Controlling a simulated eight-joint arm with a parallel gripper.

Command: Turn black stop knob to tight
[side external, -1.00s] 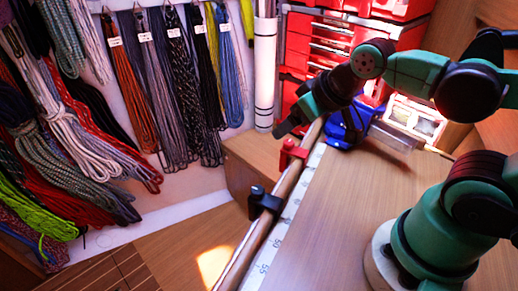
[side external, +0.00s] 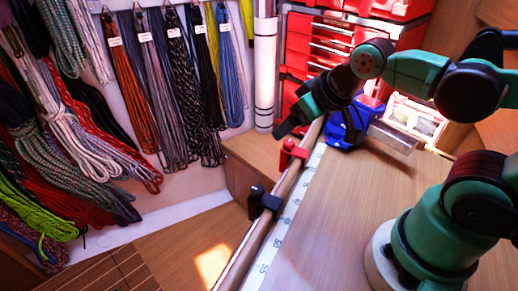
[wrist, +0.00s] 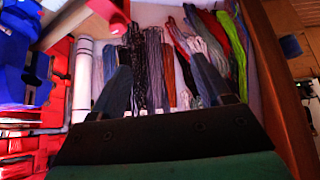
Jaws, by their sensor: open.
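The black stop (side external: 266,203) is clamped on the long rail along the bench edge in the side external view. Its dark knob (side external: 257,190) stands up at its left end; I cannot tell how tight it is. My gripper (side external: 283,128) is open and empty, above and beyond the black stop, close to the red stop (side external: 292,152). In the wrist view the two dark fingers of my gripper (wrist: 163,85) are spread apart with nothing between them. I cannot make out the black stop in the wrist view.
Red drawers (side external: 330,40) stand behind. Coiled ropes (side external: 178,90) hang on the left wall beside a white roll (side external: 264,75). The wooden bench top (side external: 345,215) is mostly clear.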

